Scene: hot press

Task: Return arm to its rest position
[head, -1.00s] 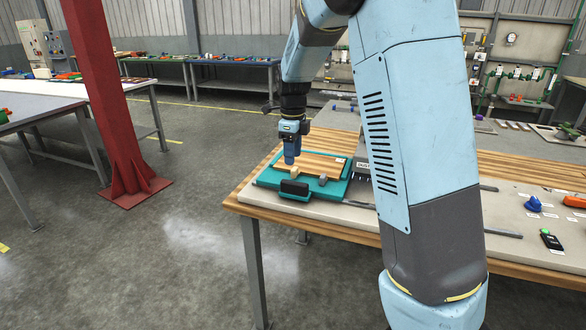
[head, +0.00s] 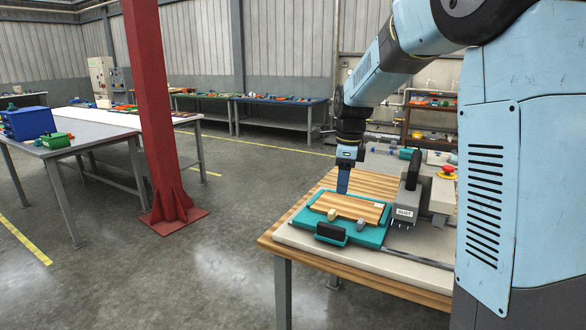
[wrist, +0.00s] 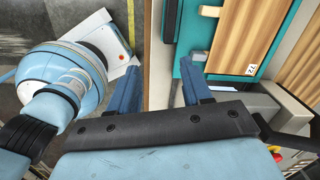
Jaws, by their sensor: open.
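My arm reaches out from the right side of the head view. In the wrist view the board (wrist: 246,30) and the tray lie right of the fingers. The exact gap between fingertips and tray cannot be told.
A red column (head: 156,110) rises left of the wooden bench (head: 283,248). A table with a blue box (head: 24,122) is at far left. Open floor lies between.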

